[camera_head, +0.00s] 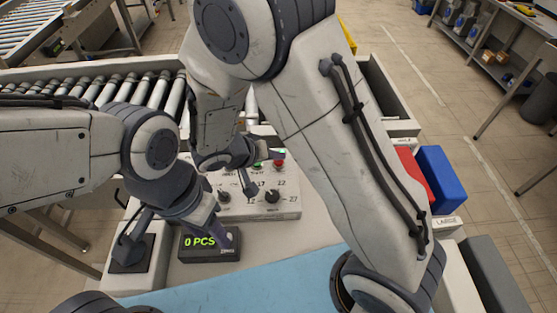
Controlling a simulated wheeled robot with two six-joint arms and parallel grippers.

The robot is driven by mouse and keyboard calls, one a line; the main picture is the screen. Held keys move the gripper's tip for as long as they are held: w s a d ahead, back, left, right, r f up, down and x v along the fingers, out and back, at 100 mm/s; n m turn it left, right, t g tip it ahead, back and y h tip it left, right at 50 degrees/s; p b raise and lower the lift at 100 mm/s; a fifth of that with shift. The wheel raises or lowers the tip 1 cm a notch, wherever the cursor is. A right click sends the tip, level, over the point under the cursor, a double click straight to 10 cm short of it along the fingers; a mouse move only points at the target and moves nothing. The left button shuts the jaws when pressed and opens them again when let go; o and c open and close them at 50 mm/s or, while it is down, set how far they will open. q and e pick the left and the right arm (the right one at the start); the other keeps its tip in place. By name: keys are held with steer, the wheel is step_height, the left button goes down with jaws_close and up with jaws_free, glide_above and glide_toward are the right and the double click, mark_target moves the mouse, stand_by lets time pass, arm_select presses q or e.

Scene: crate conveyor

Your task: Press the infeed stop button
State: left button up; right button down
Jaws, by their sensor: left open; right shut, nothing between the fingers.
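A pale control panel (288,211) stands in front of the roller conveyor. It has a red button (279,164) near its upper right and a green button (257,165) to the left of that, partly hidden. I cannot read which is the infeed stop. My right gripper (252,190) is shut and empty over the panel, its tips between two black knobs, below and left of the red button. I cannot tell if it touches the panel.
The display reads "0 PCS". A black square pad (130,262) sits left of it. A blue mat (270,288) lies in front. Red (413,178) and blue bins (441,179) stand at the right. Conveyor rollers (130,88) run behind. My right arm hides much of the centre.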

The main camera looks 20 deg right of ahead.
mark_target(276, 164)
steer(key=shift+f+b, duration=0.4)
steer(key=shift+b, duration=0.15)
stand_by(0.4)
steer(key=shift+r, duration=0.2)
steer(key=shift+r+p, duration=0.3)
steer(key=shift+r, duration=0.4)
steer(key=shift+r, duration=0.1)
steer(key=shift+r+p, duration=1.3)
steer(key=shift+r, duration=1.15)
steer(key=shift+s+f, duration=0.1)
steer(key=shift+s, duration=0.05)
